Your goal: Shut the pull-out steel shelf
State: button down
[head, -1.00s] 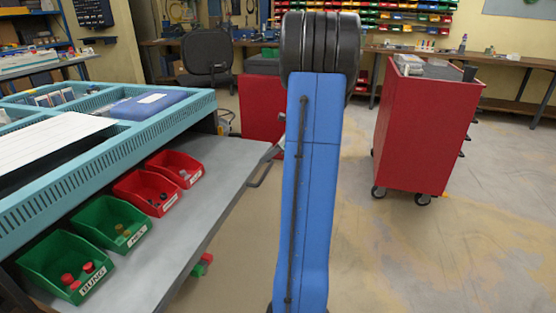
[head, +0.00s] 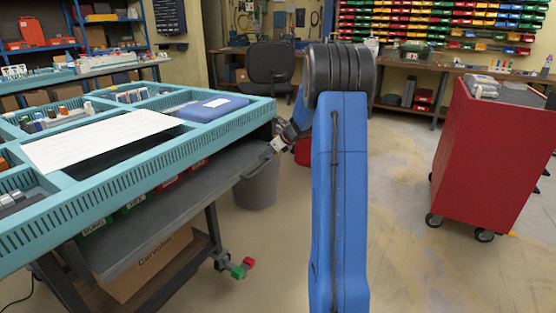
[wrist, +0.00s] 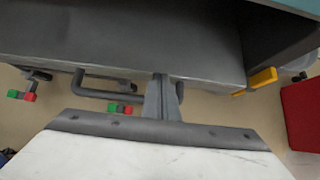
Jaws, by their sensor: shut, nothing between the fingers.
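The steel shelf (head: 165,220) is grey and sits under the teal-topped bench in the head view. Its front strip sticks out past the bench top, so it is partly out. Its bar handle (head: 258,166) is on the front edge; the handle also shows in the wrist view (wrist: 95,94). My gripper (head: 279,145) is at the right end of the shelf, near the handle, partly hidden by my arm. In the wrist view my gripper (wrist: 163,80) is shut and empty, its tips at the shelf's front edge (wrist: 120,68). I cannot tell whether they touch.
Green bins (head: 95,226) and red bins (head: 168,184) stand on the shelf, mostly hidden under the teal bench top (head: 150,167). A cardboard box (head: 150,268) is below. A grey waste bin (head: 258,187) stands behind. A red cabinet (head: 492,150) is at right; the floor between is clear.

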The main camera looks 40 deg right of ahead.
aim_at(256, 156)
jog(key=shift+w+a, duration=0.35)
jog(key=shift+w, duration=0.5)
jog(key=shift+w+a, duration=0.35)
jog(key=shift+w, duration=0.45)
jog(key=shift+s+d, duration=0.15)
jog(key=shift+s, duration=0.1)
jog(key=s, duration=0.1)
jog(key=s+d, duration=0.1)
jog(key=s, duration=0.2)
jog(key=shift+d+r, duration=0.35)
jog(key=v, duration=0.9)
jog(key=shift+r, duration=0.1)
